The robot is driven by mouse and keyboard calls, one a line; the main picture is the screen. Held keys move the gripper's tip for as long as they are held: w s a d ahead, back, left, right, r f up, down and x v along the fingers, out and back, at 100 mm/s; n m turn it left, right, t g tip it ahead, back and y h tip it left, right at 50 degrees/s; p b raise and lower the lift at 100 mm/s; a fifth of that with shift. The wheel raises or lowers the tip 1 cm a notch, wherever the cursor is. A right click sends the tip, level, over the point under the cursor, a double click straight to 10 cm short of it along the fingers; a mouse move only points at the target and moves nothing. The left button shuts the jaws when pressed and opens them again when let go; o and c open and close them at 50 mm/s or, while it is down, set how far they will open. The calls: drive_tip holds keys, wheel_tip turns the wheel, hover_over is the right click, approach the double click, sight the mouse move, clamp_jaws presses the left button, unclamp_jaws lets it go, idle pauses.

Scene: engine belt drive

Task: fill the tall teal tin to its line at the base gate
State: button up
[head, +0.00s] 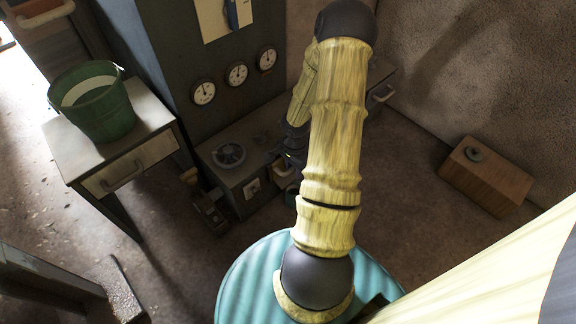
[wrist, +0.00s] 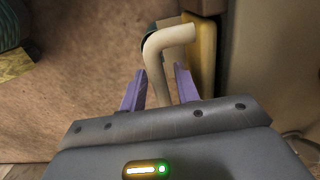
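In the wrist view, a cream bent bar (wrist: 157,70) runs up between the two purple fingers of my gripper (wrist: 160,75) and turns right at its top. The fingers look apart, with narrow gaps beside the bar; I cannot tell whether either touches it. Whether the bar is a tin handle or a gate lever is unclear. In the head view, my gripper (head: 287,160) is low beside the grey machine base (head: 232,178), partly hidden by my arm.
A yellow upright piece (wrist: 203,50) stands right of the bar. A green bucket (head: 103,112) with pale contents stands on a side table (head: 70,150) at left. Three gauges (head: 237,74) sit on the cabinet. A wooden box (head: 485,180) lies at right, with bare floor before it.

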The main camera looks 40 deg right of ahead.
clamp_jaws()
drive_tip(key=shift+r+p, duration=0.4)
drive_tip(key=shift+r, duration=0.1)
idle(7.1)
